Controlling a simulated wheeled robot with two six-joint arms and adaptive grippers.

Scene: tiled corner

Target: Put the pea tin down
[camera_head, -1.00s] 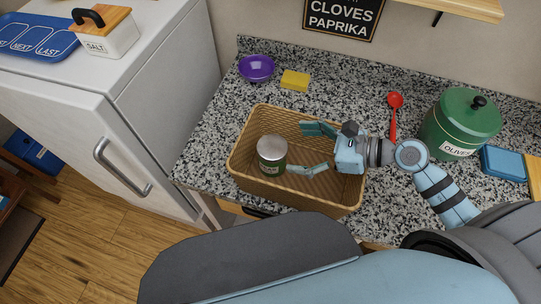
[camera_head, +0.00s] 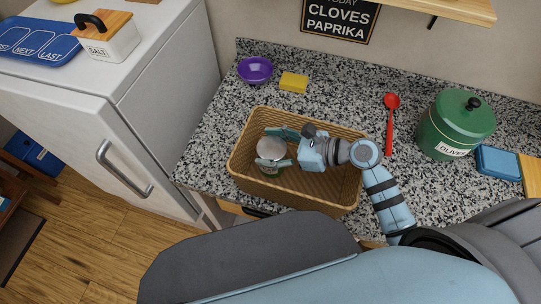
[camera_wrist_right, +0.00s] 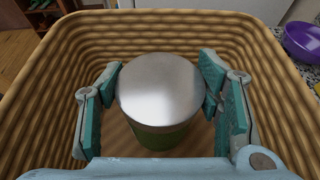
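The pea tin (camera_head: 271,149), with a silver lid and green side, is upright inside the wicker basket (camera_head: 318,196) on the counter, toward the basket's left side. My right gripper (camera_head: 277,148) reaches into the basket from the right, with one finger behind the tin and one in front. In the right wrist view the tin (camera_wrist_right: 161,92) sits between the two teal finger pads, which appear to touch its sides. The tin's underside is hidden, so I cannot tell if it rests on the basket floor. My left gripper is not in view.
The basket wall (camera_wrist_right: 165,22) surrounds the gripper closely. Behind it are a purple bowl (camera_head: 255,70) and a yellow sponge (camera_head: 293,82). To the right are a red spoon (camera_head: 391,118), a green olives canister (camera_head: 455,126) and a blue box (camera_head: 498,163). The counter left of the basket is clear.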

